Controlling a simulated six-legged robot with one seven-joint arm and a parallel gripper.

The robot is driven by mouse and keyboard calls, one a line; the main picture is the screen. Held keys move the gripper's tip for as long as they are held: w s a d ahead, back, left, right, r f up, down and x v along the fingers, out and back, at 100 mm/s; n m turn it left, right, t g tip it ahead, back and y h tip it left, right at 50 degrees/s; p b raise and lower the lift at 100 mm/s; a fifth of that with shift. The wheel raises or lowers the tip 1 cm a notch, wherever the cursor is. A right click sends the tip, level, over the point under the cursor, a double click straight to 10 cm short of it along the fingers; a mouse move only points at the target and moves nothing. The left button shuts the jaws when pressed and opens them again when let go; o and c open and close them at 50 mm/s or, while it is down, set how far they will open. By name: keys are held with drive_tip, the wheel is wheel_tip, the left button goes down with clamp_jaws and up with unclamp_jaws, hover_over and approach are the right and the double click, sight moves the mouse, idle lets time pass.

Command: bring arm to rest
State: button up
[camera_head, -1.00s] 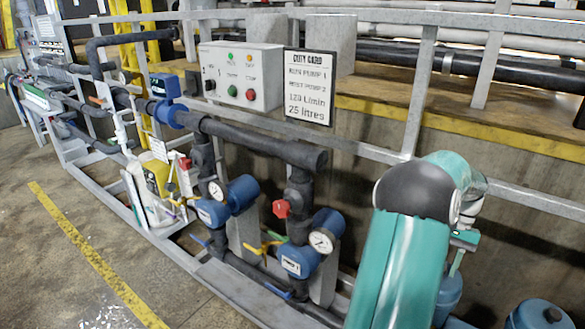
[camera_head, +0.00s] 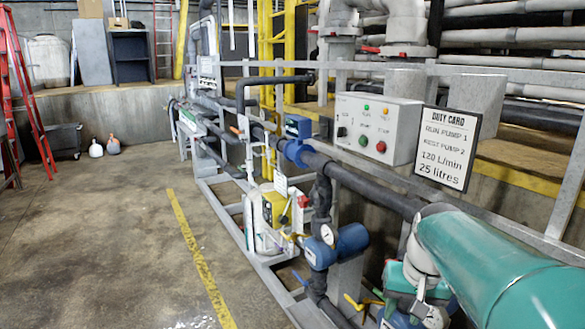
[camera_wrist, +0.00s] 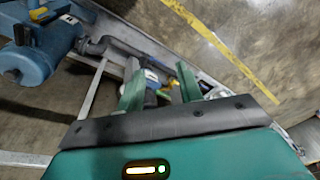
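My arm (camera_head: 500,265) shows as large teal links with a white joint at the lower right of the head view, in front of the pump skid. It is bent, and its end is not clearly visible there. In the wrist view my gripper (camera_wrist: 160,88) has two green fingers standing well apart, with nothing held between them. Beyond the fingers are blurred skid parts and the floor.
The pump skid (camera_head: 263,268) carries dark pipes, a blue pump (camera_head: 338,245) and a yellow-labelled container (camera_head: 268,215). A control box (camera_head: 378,128) and duty card (camera_head: 447,148) are above. A red ladder (camera_head: 30,95) stands far left.

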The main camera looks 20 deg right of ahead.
drive_tip(key=s+a+n+t, duration=0.1)
drive_tip(key=s+a+n, duration=0.1)
drive_tip(key=a, duration=0.7)
drive_tip(key=s+a+n+t, duration=0.2)
drive_tip(key=s+a+n, duration=0.1)
drive_tip(key=a, duration=0.7)
drive_tip(key=shift+r+n+t, duration=0.15)
drive_tip(key=shift+n+t, duration=0.15)
drive_tip(key=shift+n, duration=0.2)
